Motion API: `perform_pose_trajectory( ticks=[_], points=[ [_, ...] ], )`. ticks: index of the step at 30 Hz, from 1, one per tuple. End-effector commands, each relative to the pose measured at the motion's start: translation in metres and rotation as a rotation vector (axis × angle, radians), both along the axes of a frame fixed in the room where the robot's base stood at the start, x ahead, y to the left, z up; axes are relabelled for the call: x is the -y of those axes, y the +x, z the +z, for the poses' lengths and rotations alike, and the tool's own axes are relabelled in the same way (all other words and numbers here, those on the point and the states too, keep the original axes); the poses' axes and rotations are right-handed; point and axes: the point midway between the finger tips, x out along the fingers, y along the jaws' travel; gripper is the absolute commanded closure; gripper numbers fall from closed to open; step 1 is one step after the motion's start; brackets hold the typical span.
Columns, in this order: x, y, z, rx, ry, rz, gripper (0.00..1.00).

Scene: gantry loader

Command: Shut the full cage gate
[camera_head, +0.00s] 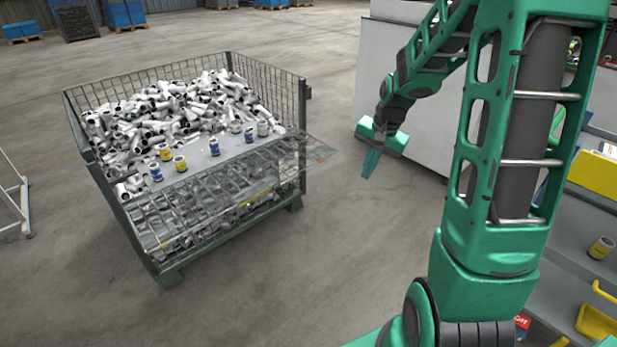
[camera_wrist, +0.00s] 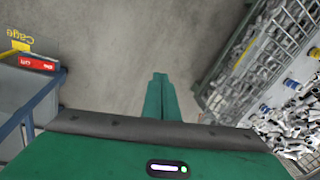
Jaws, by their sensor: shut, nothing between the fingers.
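The wire-mesh cage (camera_head: 75,110) stands on the floor at left in the head view, heaped with white and grey pipe fittings. Its gate (camera_head: 318,152), a mesh panel along the near side, is folded down and juts outward, so that side's upper half is open. The cage also shows at the right of the wrist view (camera_wrist: 218,72). My gripper (camera_head: 369,164) is right of the gate's right end, apart from it, with fingers pointing down. In the wrist view my gripper (camera_wrist: 160,76) has its green fingers together and empty.
Several blue and yellow cans (camera_head: 215,147) stand on a grey sheet inside the cage. A light panel (camera_head: 400,60) stands behind my arm. Shelving with yellow bins (camera_head: 597,325) is at right. The floor between cage and gripper is clear.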

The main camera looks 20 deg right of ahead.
Motion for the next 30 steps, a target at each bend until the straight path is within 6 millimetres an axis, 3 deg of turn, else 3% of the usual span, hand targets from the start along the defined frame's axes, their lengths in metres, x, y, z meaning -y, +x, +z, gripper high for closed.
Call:
perform_pose_trajectory(
  ticks=[6, 15, 24, 30],
  points=[
    [-0.002, 0.077, -0.061, 0.069, 0.145, -0.161, 1.0],
    [-0.014, 0.167, -0.142, 0.162, 0.421, -0.434, 1.0],
    [-0.018, 0.238, -0.214, 0.229, 0.768, -0.777, 1.0],
    [-0.009, 0.275, -0.255, 0.262, 1.027, -1.039, 1.0]
  ],
)
